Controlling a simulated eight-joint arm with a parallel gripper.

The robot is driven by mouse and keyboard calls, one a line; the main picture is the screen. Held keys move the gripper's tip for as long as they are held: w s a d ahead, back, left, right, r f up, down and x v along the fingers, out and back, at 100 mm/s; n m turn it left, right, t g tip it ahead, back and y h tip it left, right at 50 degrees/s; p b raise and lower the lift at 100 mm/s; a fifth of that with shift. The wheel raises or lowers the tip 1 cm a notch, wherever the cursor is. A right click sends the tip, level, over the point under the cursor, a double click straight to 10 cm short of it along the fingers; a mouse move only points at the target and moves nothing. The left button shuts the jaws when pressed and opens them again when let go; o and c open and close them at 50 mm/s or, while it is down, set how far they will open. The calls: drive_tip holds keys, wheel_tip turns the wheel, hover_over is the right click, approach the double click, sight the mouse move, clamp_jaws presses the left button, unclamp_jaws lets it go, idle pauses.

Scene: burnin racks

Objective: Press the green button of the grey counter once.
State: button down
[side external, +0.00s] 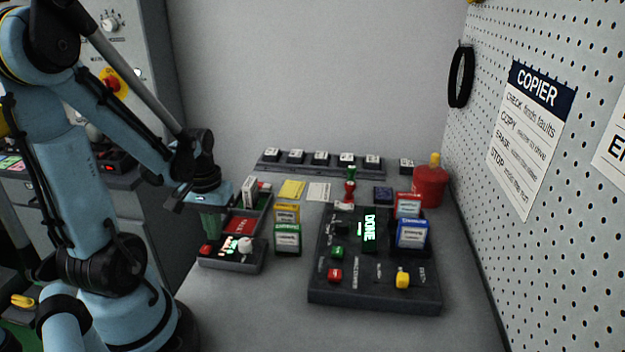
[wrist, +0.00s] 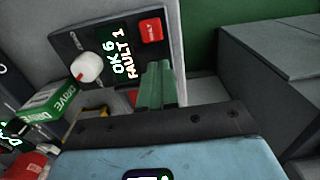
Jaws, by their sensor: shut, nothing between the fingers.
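A dark grey box (side external: 232,265) stands below and to the right of my gripper in the side view. It carries a lit display (side external: 228,246), a red button (side external: 206,249) and a white knob (side external: 245,244). In the wrist view its display (wrist: 118,53) reads OK 6, FAULT 1, between the white knob (wrist: 86,67) and the red button (wrist: 151,30). I see no green button on it; whether my fingers hide one I cannot tell. My gripper (side external: 211,231), with green fingers, is shut and empty. In the wrist view the fingertips (wrist: 159,66) overlap the box's lower edge.
A green-and-white drive box (side external: 287,239) stands right of the grey box. The front table is clear.

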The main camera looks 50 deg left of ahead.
drive_tip(key=shift+f, duration=0.15)
wheel_tip(320, 180, up, 14)
idle(1.2)
idle(0.5)
drive_tip(key=w+d+f+m+t, duration=0.1)
drive_tip(key=w+d+m+t, duration=0.2)
drive_tip(key=d, duration=0.5)
drive_tip(key=w+d+f+m+t, duration=0.1)
drive_tip(key=w+d+m+t, duration=0.3)
drive_tip(key=d, duration=0.5)
drive_tip(key=w+m, duration=0.2)
drive_tip(key=w, duration=0.1)
drive_tip(key=shift+f, duration=0.4)
